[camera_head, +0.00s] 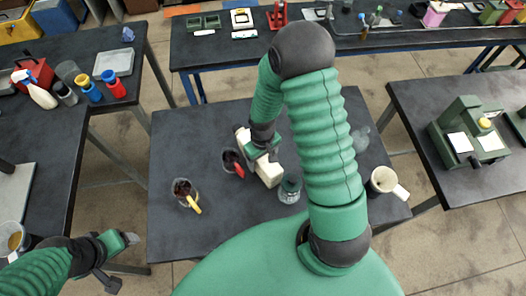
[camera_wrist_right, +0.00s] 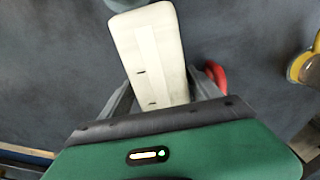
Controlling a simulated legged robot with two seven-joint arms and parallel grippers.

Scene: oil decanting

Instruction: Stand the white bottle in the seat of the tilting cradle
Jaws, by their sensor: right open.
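A cream-white, box-like body with rounded corners (camera_head: 269,173) is at the middle of the central table. It may be the white bottle, but I cannot tell for sure. My right gripper (camera_head: 262,150) is over it from above. In the right wrist view the same body (camera_wrist_right: 152,45) lies between the open fingers of my right gripper (camera_wrist_right: 163,92), and its near end is hidden by the gripper. Whether the fingers touch it is unclear. I cannot make out the tilting cradle for certain. My left gripper (camera_head: 122,240) is low at the left, away from the table; its jaw opening is unclear.
A dark-filled cup with a red handle (camera_head: 240,169) is just left of my right gripper. A similar one with a yellow handle (camera_head: 184,187) is farther left. A glass jar (camera_head: 290,190) and a cream mug (camera_head: 383,181) stand to the right. The table's front left is clear.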

